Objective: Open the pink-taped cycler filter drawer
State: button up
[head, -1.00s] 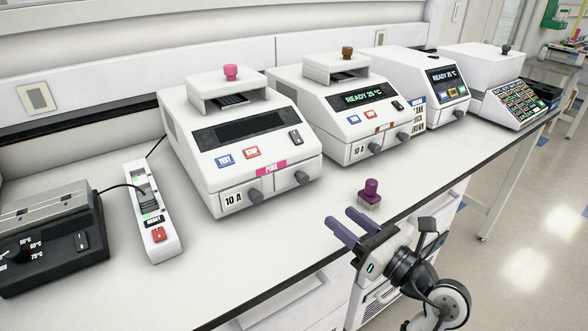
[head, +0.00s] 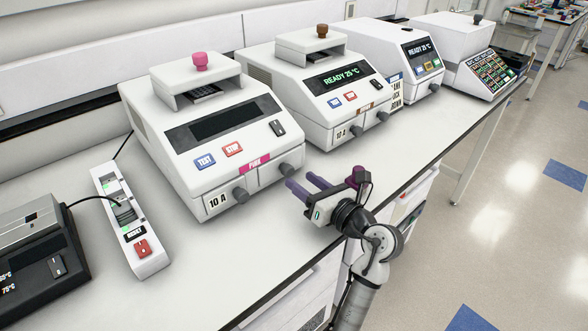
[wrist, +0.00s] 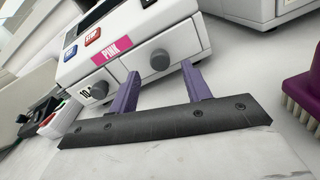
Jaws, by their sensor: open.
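The pink-taped cycler (head: 215,130) stands on the bench, white, with a dark blank display and a pink knob on its lid. Its pink label (head: 255,163) sits above two front panels, each with a grey knob. The right knob (head: 286,170) and left knob (head: 240,195) show in the head view; in the wrist view they are the right knob (wrist: 159,60) and left knob (wrist: 99,90). The panels look closed. My gripper (head: 305,187) is open and empty, its purple fingers pointing at the cycler front, close to the right knob. In the wrist view the fingers (wrist: 160,85) straddle the right knob's direction, apart from it.
A purple-handled brush (head: 356,176) stands right behind my gripper, also at the wrist view's right edge (wrist: 305,95). A brown-knobbed cycler (head: 325,90) stands to the right. A power strip (head: 130,220) with a red switch lies left. Bench front is clear.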

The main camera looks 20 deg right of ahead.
aim_at(291, 172)
jog(key=shift+p+x, duration=0.35)
jog(key=shift+x, duration=1.65)
grip_shut()
